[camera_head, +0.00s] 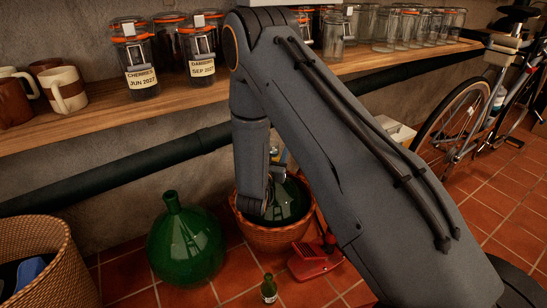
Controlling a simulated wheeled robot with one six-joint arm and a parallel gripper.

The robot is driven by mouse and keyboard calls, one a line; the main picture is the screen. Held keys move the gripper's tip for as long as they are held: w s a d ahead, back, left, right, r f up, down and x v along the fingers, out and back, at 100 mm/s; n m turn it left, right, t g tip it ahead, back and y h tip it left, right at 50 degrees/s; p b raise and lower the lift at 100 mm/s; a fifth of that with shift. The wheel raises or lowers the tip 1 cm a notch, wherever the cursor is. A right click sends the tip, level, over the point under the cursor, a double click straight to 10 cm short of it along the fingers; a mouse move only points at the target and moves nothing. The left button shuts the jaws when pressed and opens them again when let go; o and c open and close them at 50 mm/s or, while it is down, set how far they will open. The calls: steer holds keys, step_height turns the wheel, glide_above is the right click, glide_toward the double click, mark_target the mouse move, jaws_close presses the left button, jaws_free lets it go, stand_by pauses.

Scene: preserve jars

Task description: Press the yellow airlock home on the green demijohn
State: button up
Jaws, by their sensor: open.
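A round green glass demijohn (187,248) stands upright on the tiled floor, and its neck shows no airlock. A second green demijohn (291,203) sits in a wicker basket (262,238), partly hidden by my arm. My gripper (278,172) is open, small in view and largely hidden by my wrist, above the basketed demijohn. A small yellowish bit shows beside it, but I cannot tell if it is the yellow airlock. The neck of the basketed demijohn is hidden, so I cannot tell whether anything is seated there.
A red tool (316,259) and a small green bottle (269,288) are on the floor in front of the basket. A large wicker basket (52,262) stands at the left. A wooden shelf (105,122) with jars and mugs and a dark pipe (120,172) run behind. A bicycle (455,125) stands at right.

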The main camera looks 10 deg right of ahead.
steer(key=x, duration=0.2)
steer(key=b+x, duration=0.1)
steer(key=x, duration=0.1)
steer(key=shift+w+a+f, duration=0.1)
steer(key=shift+w+f, duration=0.1)
steer(key=shift+f, duration=0.05)
steer(key=c, duration=1.2)
steer(key=shift+o, duration=0.2)
step_height(320, 180, up, 10)
steer(key=p, duration=0.3)
